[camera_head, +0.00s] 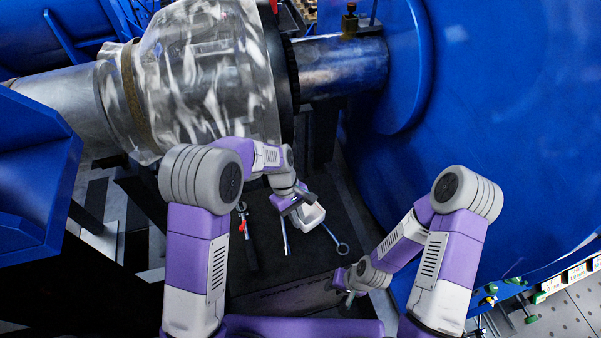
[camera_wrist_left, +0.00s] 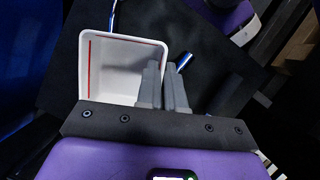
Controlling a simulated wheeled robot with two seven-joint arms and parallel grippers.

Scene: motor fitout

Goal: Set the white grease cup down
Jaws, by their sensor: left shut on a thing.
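The white grease cup (camera_head: 311,218) is a small square-mouthed cup, seen at my left gripper (camera_head: 302,203) over the dark mat. In the left wrist view the cup (camera_wrist_left: 122,72) faces me with its open mouth and looks empty, with red lines on its inner walls. The left gripper's fingers (camera_wrist_left: 165,88) are closed on its right wall, one finger inside and one outside. I cannot tell whether the cup's base touches the mat. My right gripper (camera_head: 347,288) is low at the mat's right side, small and partly hidden by its wrist; its jaw state is unclear.
The dark mat (camera_head: 262,262) carries a ring-ended wrench (camera_head: 341,246), a thin metal tool (camera_head: 284,238) and a red-marked tool (camera_head: 242,222). The wrapped motor and shaft (camera_head: 335,65) stand behind. A large blue housing (camera_head: 510,120) bounds the right. Bare mat lies in front of the cup.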

